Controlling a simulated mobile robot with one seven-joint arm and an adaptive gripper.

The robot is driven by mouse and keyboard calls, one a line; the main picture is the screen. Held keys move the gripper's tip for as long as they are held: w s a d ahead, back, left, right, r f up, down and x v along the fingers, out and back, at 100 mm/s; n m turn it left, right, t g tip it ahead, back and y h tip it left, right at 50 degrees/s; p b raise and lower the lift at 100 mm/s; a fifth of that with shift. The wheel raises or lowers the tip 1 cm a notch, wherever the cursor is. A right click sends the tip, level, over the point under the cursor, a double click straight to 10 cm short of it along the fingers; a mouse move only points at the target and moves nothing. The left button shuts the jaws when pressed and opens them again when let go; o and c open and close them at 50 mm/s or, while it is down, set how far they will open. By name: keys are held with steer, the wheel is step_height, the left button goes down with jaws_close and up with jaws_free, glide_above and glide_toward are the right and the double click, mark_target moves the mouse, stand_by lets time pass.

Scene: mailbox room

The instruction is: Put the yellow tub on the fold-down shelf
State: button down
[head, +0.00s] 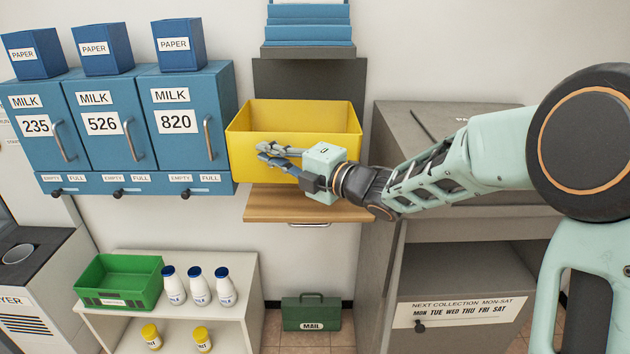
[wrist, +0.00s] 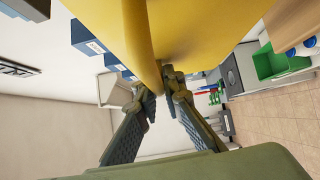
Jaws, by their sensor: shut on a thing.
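The yellow tub (head: 295,118) is an open box, upright, at the wooden fold-down shelf (head: 290,205). It hides the back part of the shelf. I cannot tell whether its base touches the shelf or is slightly above it. My gripper (head: 268,152) is at the tub's front side, shut on its wall. In the wrist view the yellow tub (wrist: 205,30) fills the top, and the fingers of my gripper (wrist: 163,88) close on its edge. The shelf board (wrist: 293,22) also shows at the upper right there.
Blue milk boxes (head: 140,125) stand close to the left of the tub. A grey shelf with blue trays (head: 308,52) is above. A grey cabinet (head: 420,150) is at the right. Below are a green crate (head: 118,285), white bottles (head: 198,288) and a green mail box (head: 311,312).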

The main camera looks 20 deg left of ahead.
steer(key=shift+w+r, duration=0.1)
steer(key=shift+w, duration=0.15)
steer(key=w+d+b, duration=0.2)
steer(key=d+b, duration=0.1)
steer(key=d, duration=0.2)
step_height(320, 180, down, 10)
steer(key=b, duration=0.1)
steer(key=shift+d+b, duration=0.3)
steer(key=shift+b, duration=0.05)
steer(key=c, duration=2.4)
jaws_free()
steer(key=shift+f, duration=0.2)
steer(key=o, duration=0.3)
